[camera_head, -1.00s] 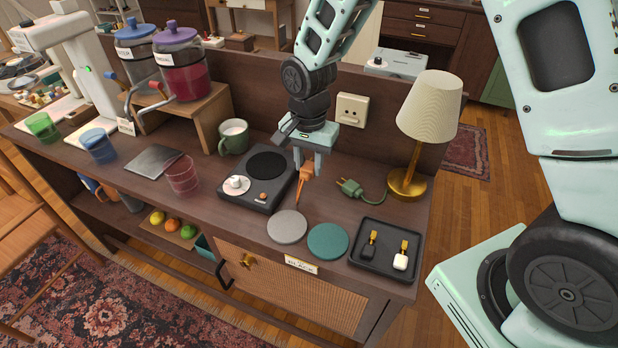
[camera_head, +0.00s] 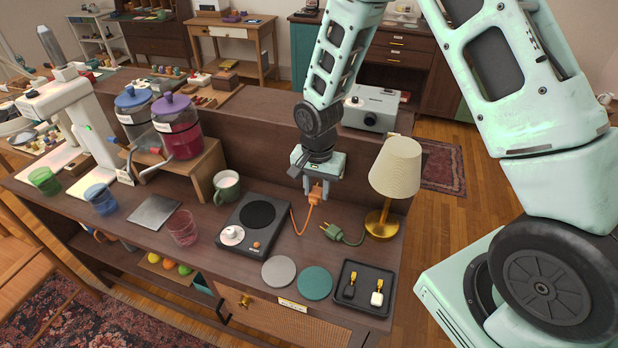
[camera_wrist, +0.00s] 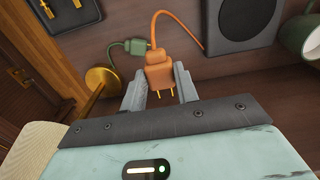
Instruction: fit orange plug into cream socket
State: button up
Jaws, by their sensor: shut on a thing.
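The orange plug (camera_head: 315,193) is held between the fingers of my gripper (camera_head: 320,190), raised above the sideboard top near its back panel. In the wrist view the plug (camera_wrist: 159,72) sits between both fingers (camera_wrist: 160,87), with its two metal prongs bare and pointing away from its cord. The orange cord trails down to the dark burner unit (camera_head: 252,222). The cream socket is not visible now; my wrist and gripper cover the part of the back panel where it showed earlier. I cannot tell the gap between prongs and socket.
A green plug (camera_head: 331,231) with its cord lies below my gripper. A lamp (camera_head: 395,168) with a brass base stands close on the right. A black tray (camera_head: 345,303) and two round coasters, grey (camera_head: 279,272) and teal (camera_head: 314,283), lie in front. A green mug (camera_head: 227,187) stands left.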

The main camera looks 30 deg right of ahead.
jog(key=shift+w+d, duration=0.1)
jog(key=shift+d, duration=0.2)
jog(key=shift+w+d+p, duration=0.7)
jog(key=shift+w+d, duration=1.35)
jog(key=shift+w+d+r, duration=0.1)
jog(key=shift+w+d, duration=0.9)
dwell(0.5)
jog(key=o, duration=1)
jog(key=shift+w+d+r, duration=0.1)
notch_tip(320, 180, up, 6)
jog(key=p, duration=0.3)
jog(key=shift+p, duration=0.4)
